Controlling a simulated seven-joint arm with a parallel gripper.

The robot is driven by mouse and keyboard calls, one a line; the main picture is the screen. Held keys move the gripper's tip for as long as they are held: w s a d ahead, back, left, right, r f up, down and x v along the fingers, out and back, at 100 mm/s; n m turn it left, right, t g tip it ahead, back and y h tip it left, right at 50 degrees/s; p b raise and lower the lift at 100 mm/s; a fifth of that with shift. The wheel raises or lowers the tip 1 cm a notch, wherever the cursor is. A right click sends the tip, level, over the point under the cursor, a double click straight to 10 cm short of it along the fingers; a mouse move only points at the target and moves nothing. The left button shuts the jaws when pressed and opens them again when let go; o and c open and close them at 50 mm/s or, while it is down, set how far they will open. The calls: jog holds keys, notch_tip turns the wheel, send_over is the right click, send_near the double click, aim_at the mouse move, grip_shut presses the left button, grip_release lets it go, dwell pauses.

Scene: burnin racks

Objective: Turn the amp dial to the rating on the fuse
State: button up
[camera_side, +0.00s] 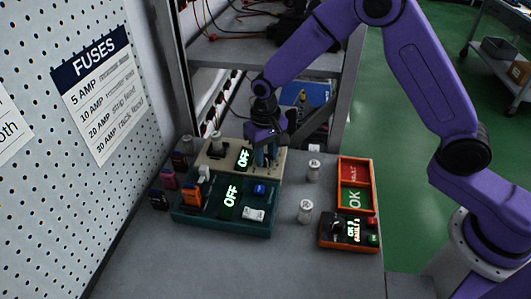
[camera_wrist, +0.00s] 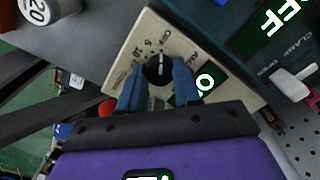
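A beige box (camera_wrist: 122,88) with a black dial (camera_wrist: 158,68) is below my gripper in the wrist view. The dial's white mark points up in that view, toward the OFF label; small numbers sit to its left. The box's lit display reads OFF in the side view (camera_side: 244,158). My gripper (camera_wrist: 158,78) has its two blue fingers on either side of the dial; whether they touch it I cannot tell. A white fuse (camera_wrist: 38,8) labelled 20 stands beside the box. Two fuses stand on the bench in the side view, one farther (camera_side: 314,171) and one nearer (camera_side: 305,211).
A teal box (camera_side: 225,217) with an OFF display stands in front of the beige box. An orange tray (camera_side: 373,187) with FAULT and OK sections and a small tester (camera_side: 349,231) are at right. A fuse chart (camera_side: 100,95) hangs on the pegboard. The front bench is clear.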

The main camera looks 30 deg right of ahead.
aim_at(266, 157)
jog(key=shift+n, duration=2.9)
jog(key=o, duration=1.1)
jog(key=shift+c, duration=0.2)
jog(key=shift+r, duration=0.1)
notch_tip(266, 157, up, 17)
jog(key=shift+r, duration=0.2)
